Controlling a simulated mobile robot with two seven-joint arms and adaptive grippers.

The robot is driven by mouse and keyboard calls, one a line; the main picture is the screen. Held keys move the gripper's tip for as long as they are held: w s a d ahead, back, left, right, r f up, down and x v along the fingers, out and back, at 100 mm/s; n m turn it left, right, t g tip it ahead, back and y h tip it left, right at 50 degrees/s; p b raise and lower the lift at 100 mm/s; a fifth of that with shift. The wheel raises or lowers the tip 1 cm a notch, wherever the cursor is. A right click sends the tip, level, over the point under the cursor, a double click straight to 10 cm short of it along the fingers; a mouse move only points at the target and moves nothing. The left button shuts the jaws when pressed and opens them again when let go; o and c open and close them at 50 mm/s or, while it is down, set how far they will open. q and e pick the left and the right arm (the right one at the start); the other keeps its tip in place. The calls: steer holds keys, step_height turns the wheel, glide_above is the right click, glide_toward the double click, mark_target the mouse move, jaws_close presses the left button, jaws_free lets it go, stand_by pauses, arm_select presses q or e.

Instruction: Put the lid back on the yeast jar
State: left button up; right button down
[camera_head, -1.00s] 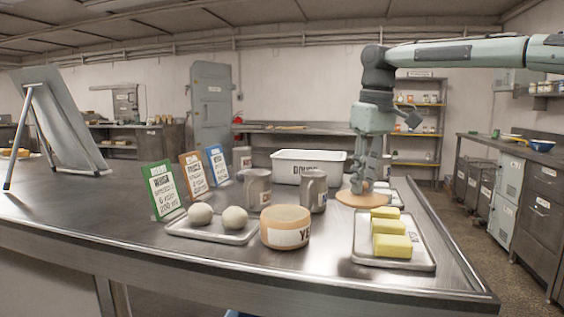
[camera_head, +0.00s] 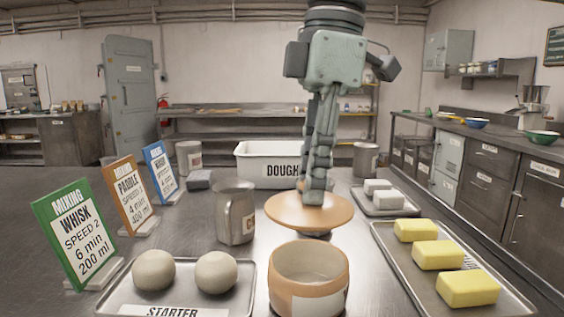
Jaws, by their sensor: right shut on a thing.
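The yeast jar (camera_head: 309,287) is a low round tan-orange tub with a white label, standing open at the front middle of the steel table in the head view. Its pale inside shows. The lid (camera_head: 281,211) is a flat tan-orange disc. My right gripper (camera_head: 314,198) points down and is shut on the lid at its top. The lid is held roughly level, behind and a little above the jar's rim, apart from it. A dark rounded thing shows just under the lid, mostly hidden. My left gripper is not in view.
A metal mug (camera_head: 235,215) stands close left of the lid. The starter tray (camera_head: 180,298) with two dough balls is left of the jar; a tray (camera_head: 509,303) of yellow blocks is right. The dough bin (camera_head: 262,166) and a tray with white blocks (camera_head: 384,203) lie behind.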

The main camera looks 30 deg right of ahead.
mark_target(313, 211)
steer(key=shift+s+f, duration=0.15)
steer(key=shift+f, duration=0.1)
steer(key=shift+s+f, duration=0.15)
steer(key=shift+f, duration=0.5)
step_height(313, 211, down, 3)
steer(key=shift+r, duration=0.2)
steer(key=shift+f, duration=0.95)
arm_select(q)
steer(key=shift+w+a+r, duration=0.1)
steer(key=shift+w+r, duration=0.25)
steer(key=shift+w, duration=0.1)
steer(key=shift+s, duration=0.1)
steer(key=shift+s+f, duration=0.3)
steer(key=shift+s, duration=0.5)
